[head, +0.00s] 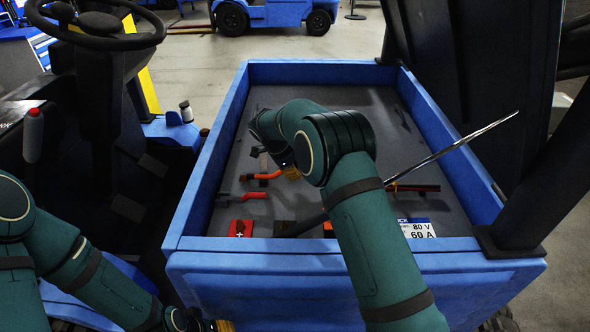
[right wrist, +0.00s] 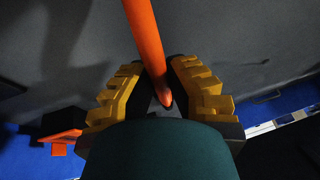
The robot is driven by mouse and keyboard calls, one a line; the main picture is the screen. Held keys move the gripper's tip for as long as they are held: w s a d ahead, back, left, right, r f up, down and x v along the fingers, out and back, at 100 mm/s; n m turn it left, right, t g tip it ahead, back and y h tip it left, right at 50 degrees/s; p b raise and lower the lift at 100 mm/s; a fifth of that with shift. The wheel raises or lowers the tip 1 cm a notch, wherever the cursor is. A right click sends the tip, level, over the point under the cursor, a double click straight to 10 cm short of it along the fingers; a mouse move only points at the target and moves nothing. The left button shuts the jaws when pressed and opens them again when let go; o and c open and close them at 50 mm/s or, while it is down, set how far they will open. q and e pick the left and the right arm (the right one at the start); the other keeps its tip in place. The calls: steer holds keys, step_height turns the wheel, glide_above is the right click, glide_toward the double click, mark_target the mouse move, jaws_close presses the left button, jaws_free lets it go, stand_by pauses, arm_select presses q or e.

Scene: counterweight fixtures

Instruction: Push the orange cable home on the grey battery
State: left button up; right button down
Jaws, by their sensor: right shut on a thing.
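The orange cable (head: 262,177) runs left from my right gripper (head: 286,171) in the head view. In the right wrist view the cable (right wrist: 147,45) passes between the yellow finger pads of the right gripper (right wrist: 160,95), which is shut on it. The cable's far end and its seat are hidden or too small to judge. The dark grey surface (head: 365,100) inside the blue box looks like the battery top. My left gripper (head: 205,324) shows only partly at the bottom edge; its fingers are not clear.
Blue walls (head: 232,100) ring the grey surface. A red cable (head: 243,196) lies left, above a red plus label (head: 241,228). A long metal bar (head: 455,147) slants over the right wall. A white 80 V label (head: 418,229) is near the front. The back is mostly clear.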

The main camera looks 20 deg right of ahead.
steer(key=shift+f, duration=0.3)
steer(key=c, duration=1)
jaws_free()
